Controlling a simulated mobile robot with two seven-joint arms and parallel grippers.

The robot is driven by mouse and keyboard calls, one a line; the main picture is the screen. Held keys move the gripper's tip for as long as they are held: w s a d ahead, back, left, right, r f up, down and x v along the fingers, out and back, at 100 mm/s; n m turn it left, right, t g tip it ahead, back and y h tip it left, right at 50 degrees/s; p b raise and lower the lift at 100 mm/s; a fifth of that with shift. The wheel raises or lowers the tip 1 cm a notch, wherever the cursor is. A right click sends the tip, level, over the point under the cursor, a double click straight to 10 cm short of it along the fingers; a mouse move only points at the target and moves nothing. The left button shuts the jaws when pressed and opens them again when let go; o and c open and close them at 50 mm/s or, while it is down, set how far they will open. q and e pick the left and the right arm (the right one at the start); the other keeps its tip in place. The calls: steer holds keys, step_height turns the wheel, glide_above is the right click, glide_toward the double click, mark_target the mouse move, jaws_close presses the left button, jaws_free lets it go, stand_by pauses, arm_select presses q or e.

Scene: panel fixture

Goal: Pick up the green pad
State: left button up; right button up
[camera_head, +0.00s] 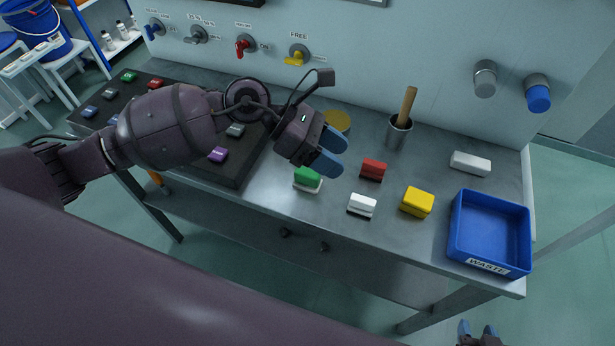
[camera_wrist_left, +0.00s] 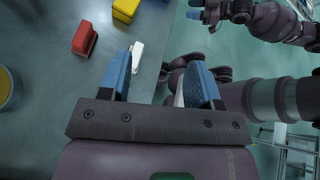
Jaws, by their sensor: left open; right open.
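The green pad (camera_head: 307,177), with a pale base, lies on the grey metal bench right of the dark tray. My left gripper (camera_head: 332,157) is open and empty, above the bench and just above and right of the green pad in the head view. In the left wrist view its blue fingers (camera_wrist_left: 158,82) stand apart; I cannot make out the green pad there. A white pad (camera_head: 361,204) is to the right of the green one and also shows beyond the fingers in the wrist view (camera_wrist_left: 137,57). My right gripper (camera_head: 478,333) is open at the bottom edge, away from the bench.
A red block (camera_head: 373,169), a yellow block (camera_head: 417,201) and the blue waste bin (camera_head: 490,234) are on the right. The dark tray (camera_head: 232,173) holds several coloured blocks. Knobs line the wall panel.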

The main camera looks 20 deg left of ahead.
mark_target(307, 172)
arm_select(q)
steer(key=w+a+f+m+y, duration=0.3)
steer(key=w+a+y, duration=0.1)
steer(key=a+y, duration=0.5)
steer(key=shift+h, duration=0.6)
steer(key=shift+s+a+b+x, duration=0.1)
steer(key=shift+a+x, duration=0.05)
steer(key=shift+x, duration=1.6)
steer(key=shift+s+a+b+x, duration=0.1)
steer(key=shift+a+b+x, duration=0.05)
steer(key=shift+x, duration=1.6)
steer(key=shift+s+a+b+x, duration=0.1)
steer(key=shift+a+x, duration=0.05)
steer(key=shift+x, duration=1.55)
steer(key=shift+f, duration=0.15)
steer(key=c, duration=1)
step_height(307, 172, up, 20)
steer(key=shift+r+p, duration=0.1)
steer(key=shift+p, duration=0.75)
